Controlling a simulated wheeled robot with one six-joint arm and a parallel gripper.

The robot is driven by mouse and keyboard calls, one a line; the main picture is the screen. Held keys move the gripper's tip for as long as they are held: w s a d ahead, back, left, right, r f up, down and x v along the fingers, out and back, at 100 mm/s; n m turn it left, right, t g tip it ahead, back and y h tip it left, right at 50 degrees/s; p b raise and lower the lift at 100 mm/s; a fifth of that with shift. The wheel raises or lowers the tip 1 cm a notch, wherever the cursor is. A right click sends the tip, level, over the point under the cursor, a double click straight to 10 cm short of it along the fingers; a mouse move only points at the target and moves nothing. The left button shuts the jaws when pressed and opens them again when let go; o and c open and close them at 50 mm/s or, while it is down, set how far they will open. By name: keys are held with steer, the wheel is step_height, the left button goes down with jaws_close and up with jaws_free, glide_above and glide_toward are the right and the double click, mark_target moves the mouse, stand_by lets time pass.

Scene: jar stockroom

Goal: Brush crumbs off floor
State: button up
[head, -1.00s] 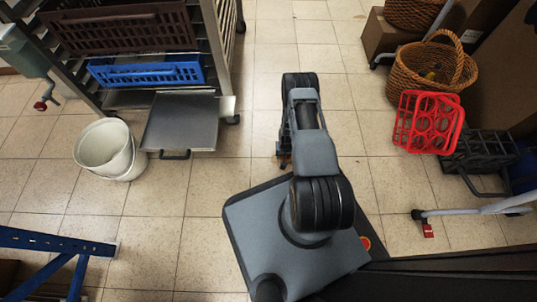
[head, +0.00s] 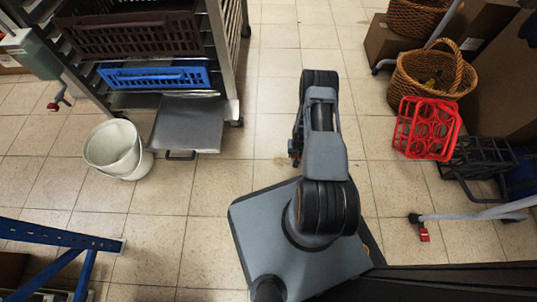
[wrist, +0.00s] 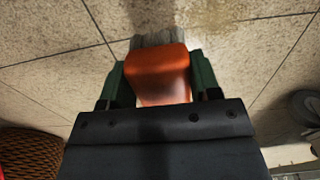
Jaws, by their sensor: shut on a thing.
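My gripper (wrist: 158,82) is shut on a brush (wrist: 160,68) with an orange block and grey bristles at its far end. The green fingers grip the block from both sides. A patch of tan crumbs (wrist: 207,14) lies on the floor just beyond the bristles, slightly to the right, at the top of the wrist view. In the head view the crumbs (head: 284,161) show faintly on the tiles, left of my gripper (head: 295,150). The brush is mostly hidden behind my arm there. I cannot tell whether the bristles touch the floor.
A metal rack holds a brown crate (head: 130,32) and a blue crate (head: 155,77). A flat grey metal pan (head: 187,123) and a white bucket (head: 112,150) are at left. A red bottle carrier (head: 427,128) and wicker basket (head: 433,72) are at right. The tiled middle is open.

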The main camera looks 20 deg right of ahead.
steer(key=shift+r+p, duration=0.75)
steer(key=shift+r, duration=0.65)
